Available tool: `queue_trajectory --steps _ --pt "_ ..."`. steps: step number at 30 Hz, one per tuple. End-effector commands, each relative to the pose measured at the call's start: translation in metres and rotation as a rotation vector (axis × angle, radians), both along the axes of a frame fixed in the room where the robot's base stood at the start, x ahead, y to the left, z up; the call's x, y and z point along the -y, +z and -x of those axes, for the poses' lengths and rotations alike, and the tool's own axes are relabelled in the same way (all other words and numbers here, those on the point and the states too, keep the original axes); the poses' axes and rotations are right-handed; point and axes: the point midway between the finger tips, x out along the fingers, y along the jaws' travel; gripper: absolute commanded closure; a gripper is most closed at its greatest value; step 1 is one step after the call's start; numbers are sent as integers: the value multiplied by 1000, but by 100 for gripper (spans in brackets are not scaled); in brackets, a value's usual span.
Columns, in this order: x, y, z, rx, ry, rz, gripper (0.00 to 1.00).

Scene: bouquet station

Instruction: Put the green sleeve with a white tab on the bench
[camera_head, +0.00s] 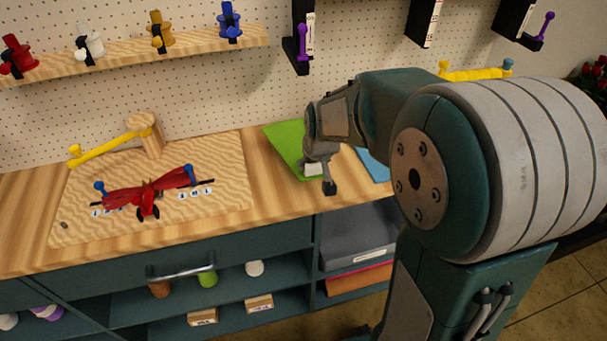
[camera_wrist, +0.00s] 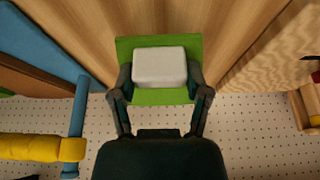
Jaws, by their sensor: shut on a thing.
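The green sleeve (camera_head: 285,140) is a flat green sheet at the back of the wooden bench (camera_head: 258,191), by the pegboard. Its white tab (camera_head: 313,169) shows at my gripper (camera_head: 322,170). In the wrist view the white tab (camera_wrist: 159,67) is a pale block on the green sleeve (camera_wrist: 160,97), between the fingers of my gripper (camera_wrist: 160,88). My gripper is shut on the tab. The sleeve is over or on the bench top; I cannot tell whether it touches. My arm hides part of the sleeve's right side.
A blue sheet (camera_head: 374,165) lies right of the sleeve. A sandy mat (camera_head: 220,196) with a red bundle (camera_head: 140,193) and a yellow-armed wooden post (camera_head: 147,133) covers the bench's left. A yellow roller (camera_wrist: 30,148) with a blue rod (camera_wrist: 79,110) is close by in the wrist view.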

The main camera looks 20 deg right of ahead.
Motion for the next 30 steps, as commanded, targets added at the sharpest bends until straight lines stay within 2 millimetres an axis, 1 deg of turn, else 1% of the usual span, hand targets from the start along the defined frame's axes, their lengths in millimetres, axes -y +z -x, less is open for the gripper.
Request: queue_trajectory --steps 1,5,10,15,17,24,25,26,27,30 --pt "-3 -9 -5 -3 0 -1 71" --pt "-6 -22 -14 -1 -3 -4 71" --pt "-12 -33 -21 -2 -3 -3 71" --pt "-14 -58 -20 -2 -3 -1 71" --pt "-15 -61 -20 -1 -3 0 71" --pt "-13 -62 -20 0 -3 -1 71" --pt "-13 -62 -20 0 -3 -1 34" --pt "-12 -62 -20 0 -4 -2 21" --pt "-12 -62 -20 0 -3 -2 4" --pt "-11 -62 -20 0 -4 -3 4"
